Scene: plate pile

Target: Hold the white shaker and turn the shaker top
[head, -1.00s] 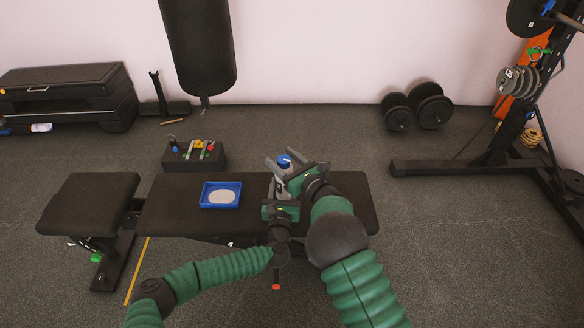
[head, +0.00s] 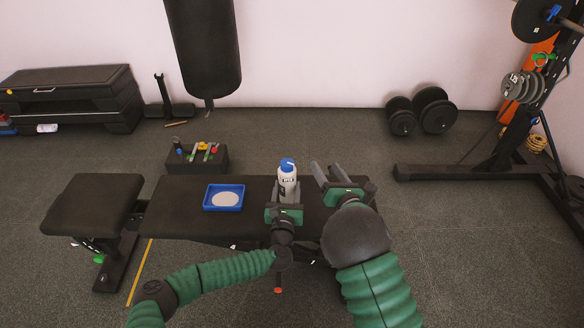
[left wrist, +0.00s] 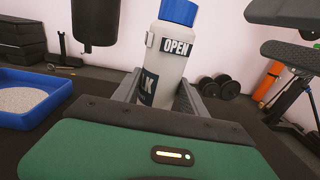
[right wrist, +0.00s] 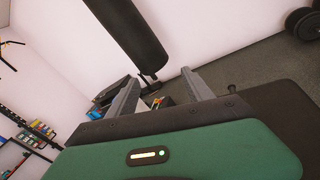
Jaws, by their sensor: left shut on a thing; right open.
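The white shaker (head: 287,185) with a blue top (head: 287,164) stands upright on the black bench. My left gripper (head: 286,190) is shut around its body. In the left wrist view the shaker (left wrist: 163,60) sits between the fingers, with an "OPEN" label under the blue top (left wrist: 179,12). My right gripper (head: 325,172) is open and empty to the right of the shaker, apart from it. In the right wrist view its fingers (right wrist: 160,92) have nothing between them. The lower part of the shaker is hidden by my left gripper.
A blue tray (head: 206,206) with a pale round content lies on the bench (head: 170,225) left of the shaker. A dark box (head: 178,165) with colourful items stands behind the bench. A punching bag (head: 203,50) hangs at the back. A weight rack (head: 500,140) stands at right.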

